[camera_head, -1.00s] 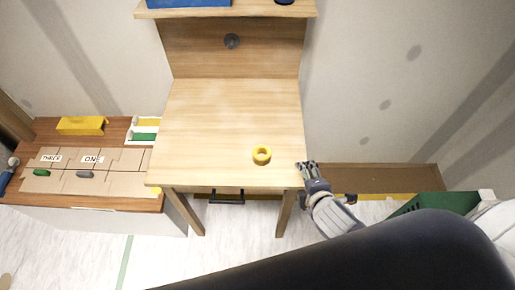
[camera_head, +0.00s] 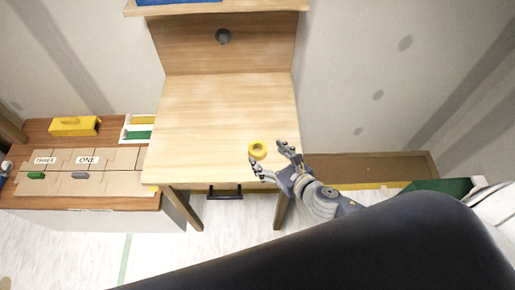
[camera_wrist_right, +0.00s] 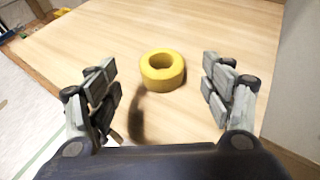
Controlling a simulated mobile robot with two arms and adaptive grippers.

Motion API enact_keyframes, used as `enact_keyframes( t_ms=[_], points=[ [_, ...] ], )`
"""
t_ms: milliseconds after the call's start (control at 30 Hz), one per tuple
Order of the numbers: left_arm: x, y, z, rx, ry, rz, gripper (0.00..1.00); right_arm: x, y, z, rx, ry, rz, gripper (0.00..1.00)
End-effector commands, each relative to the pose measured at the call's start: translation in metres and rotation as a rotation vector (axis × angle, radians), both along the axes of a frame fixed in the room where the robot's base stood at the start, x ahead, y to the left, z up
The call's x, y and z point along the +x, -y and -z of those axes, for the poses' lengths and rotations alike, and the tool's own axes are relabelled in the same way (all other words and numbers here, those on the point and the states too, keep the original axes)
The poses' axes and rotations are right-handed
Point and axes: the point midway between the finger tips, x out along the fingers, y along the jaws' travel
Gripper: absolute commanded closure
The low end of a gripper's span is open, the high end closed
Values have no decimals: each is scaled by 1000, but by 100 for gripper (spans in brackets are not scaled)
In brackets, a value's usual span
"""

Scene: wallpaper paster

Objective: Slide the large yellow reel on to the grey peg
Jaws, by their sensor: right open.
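The yellow reel (camera_head: 257,150) lies flat on the wooden table near its front edge, its hole facing up. My right gripper (camera_head: 269,158) is open at the table's front right, its fingers pointing toward the reel. In the right wrist view the reel (camera_wrist_right: 162,70) lies ahead, between the spread fingers (camera_wrist_right: 160,88) and apart from both. The grey peg (camera_head: 223,36) sticks out of the upright wooden back panel above the far end of the table. My left gripper is not in view.
The table top (camera_head: 220,105) is otherwise clear. A shelf (camera_head: 215,8) with a blue thing overhangs the back panel. At left, a lower cabinet holds a yellow box (camera_head: 75,126), a white tray (camera_head: 127,138) and cardboard boxes. A green bin (camera_head: 440,188) is at right.

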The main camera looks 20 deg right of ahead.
Motion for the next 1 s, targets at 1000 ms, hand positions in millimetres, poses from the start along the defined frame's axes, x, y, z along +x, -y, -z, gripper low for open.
enact_keyframes(
  t_ms=[1000],
  points=[
    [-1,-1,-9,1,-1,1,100,60,-18,29,3,-2,2,33]
  ],
)
